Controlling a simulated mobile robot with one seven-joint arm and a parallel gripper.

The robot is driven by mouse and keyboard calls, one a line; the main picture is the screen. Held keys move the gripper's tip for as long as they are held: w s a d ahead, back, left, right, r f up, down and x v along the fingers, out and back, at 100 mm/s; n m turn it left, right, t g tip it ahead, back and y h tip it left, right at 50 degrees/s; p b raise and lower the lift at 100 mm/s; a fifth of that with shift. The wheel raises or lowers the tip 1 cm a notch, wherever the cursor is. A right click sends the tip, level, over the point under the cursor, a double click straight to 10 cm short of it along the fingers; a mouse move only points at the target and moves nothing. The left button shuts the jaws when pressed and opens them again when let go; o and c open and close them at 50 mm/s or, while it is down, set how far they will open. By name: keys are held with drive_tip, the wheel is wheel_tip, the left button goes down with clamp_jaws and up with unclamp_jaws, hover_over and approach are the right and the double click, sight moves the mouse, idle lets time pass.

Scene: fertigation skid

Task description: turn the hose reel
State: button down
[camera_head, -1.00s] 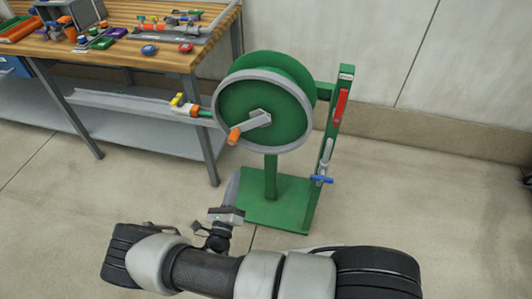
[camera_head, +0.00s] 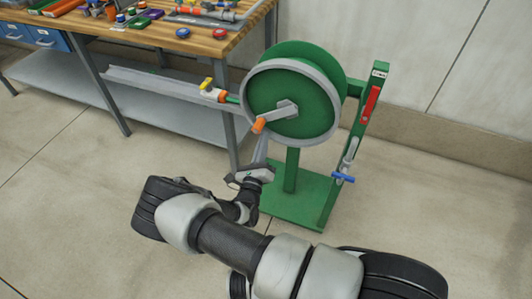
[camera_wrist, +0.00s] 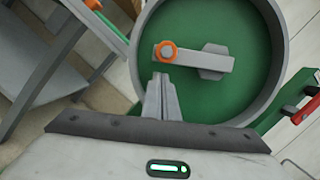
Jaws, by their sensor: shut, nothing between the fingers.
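The hose reel (camera_head: 310,108) is a green drum with a grey rim on a green stand (camera_head: 290,195). A grey crank arm (camera_head: 280,112) with an orange knob (camera_head: 259,125) sits on its face, the knob pointing lower left. My gripper (camera_head: 262,142) is shut and empty, its tips just below the knob. In the wrist view my gripper (camera_wrist: 161,78) points up at the reel face, its tips just under the orange knob (camera_wrist: 166,51) at the left end of the crank arm (camera_wrist: 200,61). I cannot tell whether the tips touch the knob.
A workbench (camera_head: 240,45) with several fittings stands behind at the left. A hose end with a yellow and orange fitting (camera_head: 212,91) sticks out left of the reel. A post with a red handle (camera_head: 371,103) and blue lever (camera_head: 343,178) stands right.

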sight(257, 133)
drive_tip(key=shift+w+a+r, duration=0.1)
drive_tip(key=shift+a+r, duration=0.2)
drive_tip(key=shift+r, duration=0.2)
drive_tip(key=m, duration=0.1)
drive_tip(key=a+r+m+h, duration=0.1)
drive_tip(key=shift+w+a+r+m, duration=0.2)
drive_tip(key=shift+w+a+m, duration=0.1)
drive_tip(key=shift+m, duration=0.1)
drive_tip(key=shift+f, duration=0.1)
